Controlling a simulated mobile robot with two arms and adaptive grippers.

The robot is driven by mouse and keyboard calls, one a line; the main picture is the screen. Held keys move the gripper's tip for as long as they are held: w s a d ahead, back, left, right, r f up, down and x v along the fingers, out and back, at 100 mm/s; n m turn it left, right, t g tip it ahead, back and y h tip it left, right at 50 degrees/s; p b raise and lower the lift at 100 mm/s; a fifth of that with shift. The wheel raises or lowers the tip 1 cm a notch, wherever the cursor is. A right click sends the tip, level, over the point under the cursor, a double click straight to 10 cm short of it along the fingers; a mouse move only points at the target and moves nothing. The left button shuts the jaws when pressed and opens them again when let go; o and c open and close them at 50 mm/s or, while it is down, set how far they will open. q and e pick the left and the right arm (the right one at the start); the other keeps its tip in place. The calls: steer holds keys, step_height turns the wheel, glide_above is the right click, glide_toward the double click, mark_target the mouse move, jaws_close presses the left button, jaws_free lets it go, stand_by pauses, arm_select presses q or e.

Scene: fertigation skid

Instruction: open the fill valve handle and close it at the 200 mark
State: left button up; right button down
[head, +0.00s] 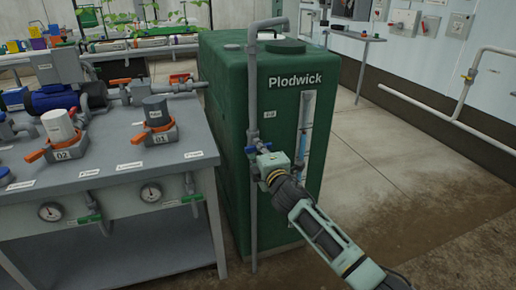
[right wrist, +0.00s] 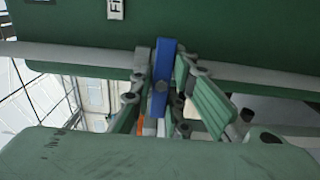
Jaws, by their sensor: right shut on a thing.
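The fill valve handle (head: 250,149) is blue and sits on the grey vertical pipe (head: 252,205) at the front of the green tank (head: 228,120). My right gripper (head: 265,158) is at the handle. In the right wrist view the handle (right wrist: 163,75) stands between the fingers of my right gripper (right wrist: 162,98), which is shut on it. The handle lies across the pipe (right wrist: 80,56). The level gauge (head: 305,125) is a pale strip on the tank's front face, right of the valve; its marks are too small to read. My left gripper is not in view.
A grey bench (head: 105,185) with orange-handled dosing units (head: 158,125), pressure gauges (head: 151,192) and a blue pump (head: 55,98) stands left of the tank. A wall pipe (head: 450,118) runs at the right. The floor (head: 400,165) right of the tank is clear.

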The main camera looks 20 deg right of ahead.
steer(key=shift+f, duration=0.3)
steer(key=c, duration=1.7)
jaws_free()
steer(key=shift+d, duration=0.1)
steer(key=shift+c, duration=0.2)
steer(key=shift+r, duration=0.1)
steer(key=shift+r, duration=0.1)
steer(key=s, duration=1.2)
steer(key=shift+d, duration=0.2)
